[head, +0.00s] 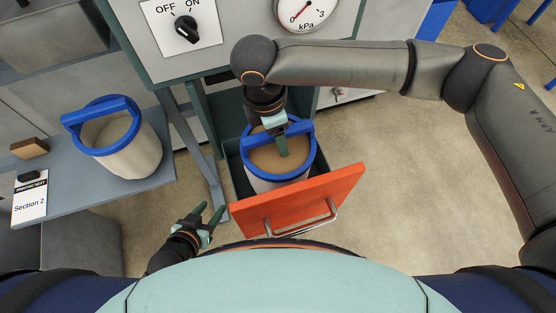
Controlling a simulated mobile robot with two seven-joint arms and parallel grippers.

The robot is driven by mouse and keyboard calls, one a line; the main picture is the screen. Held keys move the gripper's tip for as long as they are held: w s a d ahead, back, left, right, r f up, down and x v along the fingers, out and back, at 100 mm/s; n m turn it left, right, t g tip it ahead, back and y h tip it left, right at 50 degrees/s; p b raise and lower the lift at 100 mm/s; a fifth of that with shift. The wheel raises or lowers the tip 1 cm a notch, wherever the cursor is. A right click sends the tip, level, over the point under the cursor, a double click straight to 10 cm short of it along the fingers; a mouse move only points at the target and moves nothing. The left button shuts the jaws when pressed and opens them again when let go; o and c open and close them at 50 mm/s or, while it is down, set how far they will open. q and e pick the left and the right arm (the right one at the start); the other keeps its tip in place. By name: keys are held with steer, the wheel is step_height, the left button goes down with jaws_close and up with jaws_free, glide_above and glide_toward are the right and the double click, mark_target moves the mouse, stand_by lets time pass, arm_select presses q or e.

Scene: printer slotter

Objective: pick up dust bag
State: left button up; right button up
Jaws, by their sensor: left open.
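One dust bag (262,185), with a blue rim and brown contents, sits in the open drawer (296,205) with the orange-red front. My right gripper (281,146) points down over this bag at the far side of its blue rim and handle. Its fingers overlap the handle, and I cannot tell whether they are shut on it. A second dust bag (134,158), pale with a blue rim and raised blue handle, stands upright on the grey shelf (80,193) at left. My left gripper (209,212) is open and empty, low and left of the drawer front.
A cabinet panel with an OFF/ON knob (186,29) and a kPa gauge (305,10) stands behind the drawer. A brown block (29,148) and a Section 2 card (30,203) are on the shelf. Floor at right is clear below my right arm.

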steer(key=shift+c, duration=0.4)
jaws_close()
steer(key=shift+r, duration=0.1)
stand_by(0.8)
